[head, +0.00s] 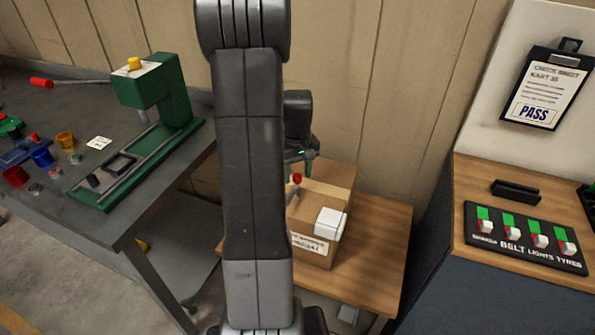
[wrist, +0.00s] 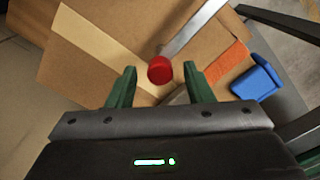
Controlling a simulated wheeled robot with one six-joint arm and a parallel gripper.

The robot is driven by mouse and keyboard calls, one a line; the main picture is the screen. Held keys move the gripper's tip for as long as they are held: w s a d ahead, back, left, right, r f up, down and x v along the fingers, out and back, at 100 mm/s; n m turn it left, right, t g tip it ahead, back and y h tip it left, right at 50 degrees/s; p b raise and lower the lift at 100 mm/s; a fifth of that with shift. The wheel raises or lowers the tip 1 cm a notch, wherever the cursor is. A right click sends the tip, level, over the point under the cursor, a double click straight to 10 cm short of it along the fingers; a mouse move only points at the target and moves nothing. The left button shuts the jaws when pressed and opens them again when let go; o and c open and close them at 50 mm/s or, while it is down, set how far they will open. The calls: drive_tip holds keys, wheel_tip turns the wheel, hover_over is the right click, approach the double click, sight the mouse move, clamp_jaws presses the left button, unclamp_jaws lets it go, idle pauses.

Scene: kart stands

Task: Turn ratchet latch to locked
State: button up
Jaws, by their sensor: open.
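A grey metal lever (wrist: 196,28) with a round red knob (wrist: 160,69) shows in the wrist view above a brown cardboard box (wrist: 105,55). It looks like the ratchet latch, but no lock marking is readable. In the head view the red knob (head: 297,178) shows just below my gripper (head: 302,168), over the box (head: 318,258). My gripper (wrist: 160,72) is open in the wrist view, its green fingers on either side of the knob. I cannot tell whether they touch it. The lever's pivot is hidden.
A workbench with a green press (head: 150,90) and small coloured parts is at left. A switch panel (head: 525,238) is at right. My arm blocks the middle.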

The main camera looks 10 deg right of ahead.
clamp_jaws()
drive_tip(key=shift+m, duration=0.4)
drive_tip(key=m+b, duration=0.1)
drive_tip(key=m, duration=0.2)
drive_tip(key=shift+m, duration=0.4)
drive_tip(key=m, duration=0.4)
drive_tip(key=shift+m, duration=0.3)
drive_tip(key=m+b, duration=0.1)
drive_tip(key=m, duration=0.7)
drive_tip(key=shift+m, duration=0.3)
